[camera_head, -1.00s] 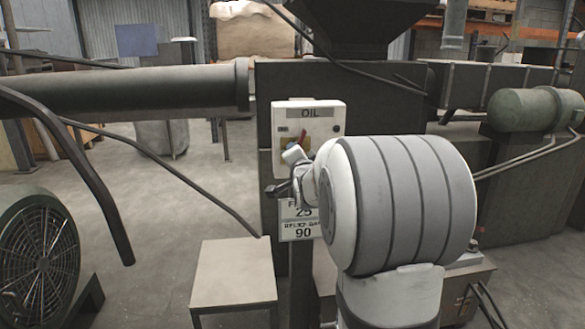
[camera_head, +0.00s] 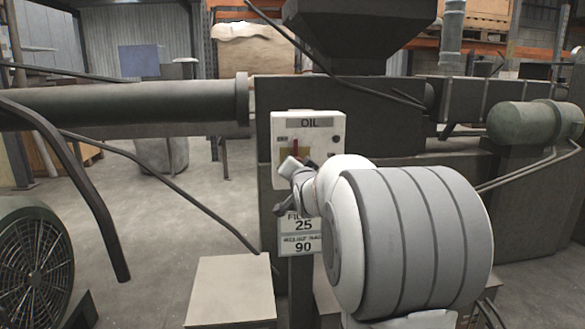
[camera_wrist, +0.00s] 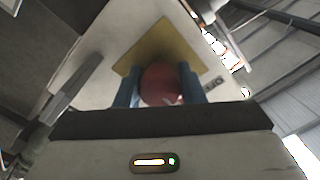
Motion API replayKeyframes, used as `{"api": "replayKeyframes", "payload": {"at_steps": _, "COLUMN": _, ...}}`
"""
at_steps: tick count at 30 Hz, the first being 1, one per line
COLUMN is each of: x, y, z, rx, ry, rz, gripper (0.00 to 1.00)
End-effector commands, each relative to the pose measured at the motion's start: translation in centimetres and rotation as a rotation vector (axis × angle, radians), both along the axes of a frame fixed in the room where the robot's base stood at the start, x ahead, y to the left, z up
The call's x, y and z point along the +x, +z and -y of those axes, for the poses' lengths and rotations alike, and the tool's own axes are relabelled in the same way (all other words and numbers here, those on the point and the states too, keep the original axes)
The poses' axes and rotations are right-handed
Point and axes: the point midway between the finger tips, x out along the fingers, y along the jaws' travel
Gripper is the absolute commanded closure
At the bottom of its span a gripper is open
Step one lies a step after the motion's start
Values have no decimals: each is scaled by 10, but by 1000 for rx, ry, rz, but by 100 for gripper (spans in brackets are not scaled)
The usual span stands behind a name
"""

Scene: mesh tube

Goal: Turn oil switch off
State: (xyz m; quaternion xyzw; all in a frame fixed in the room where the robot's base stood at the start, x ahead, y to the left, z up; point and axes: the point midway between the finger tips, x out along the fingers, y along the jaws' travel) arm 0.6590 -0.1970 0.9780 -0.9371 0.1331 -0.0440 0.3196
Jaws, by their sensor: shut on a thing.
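The oil switch box (camera_head: 327,123) is a white box labelled OIL, mounted ahead of my arm in the head view. Its red switch handle (camera_head: 296,148) stands upright on a yellow plate, partly hidden by my gripper. In the wrist view the red handle (camera_wrist: 161,84) lies between the two blue fingers of my gripper (camera_wrist: 160,88), in front of the yellow plate (camera_wrist: 157,45). My gripper is shut on the red handle. In the head view my gripper (camera_head: 291,167) is at the lower left of the box front, and the fingertips are hard to make out.
A sign (camera_head: 301,245) reading 25 and 90 hangs below the box. A pale box-shaped stand (camera_head: 231,290) is at lower left. A large pipe (camera_head: 120,104), a dark bent bar (camera_head: 93,200) and a round fan (camera_head: 35,262) are to the left. A green tank (camera_head: 525,122) is at right.

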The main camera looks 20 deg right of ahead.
Motion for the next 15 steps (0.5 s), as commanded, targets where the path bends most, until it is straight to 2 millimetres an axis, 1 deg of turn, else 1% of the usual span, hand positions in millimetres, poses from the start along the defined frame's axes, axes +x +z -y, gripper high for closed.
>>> {"api": "replayKeyframes", "payload": {"at_steps": 1, "x": 0, "y": 7, "z": 1, "rx": -5, "ry": -1, "rz": 12, "gripper": 87}}
{"api": "replayKeyframes", "payload": {"at_steps": 4, "x": 0, "y": 7, "z": 1, "rx": -4, "ry": 0, "rz": 13, "gripper": 87}}
{"api": "replayKeyframes", "payload": {"at_steps": 5, "x": 0, "y": 7, "z": 1, "rx": -4, "ry": 0, "rz": 13, "gripper": 64}}
{"api": "replayKeyframes", "payload": {"at_steps": 12, "x": 0, "y": 4, "z": 0, "rx": -2, "ry": 0, "rz": 8, "gripper": 44}}
{"api": "replayKeyframes", "payload": {"at_steps": 15, "x": 0, "y": 3, "z": 0, "rx": -2, "ry": 0, "rz": 6, "gripper": 43}}
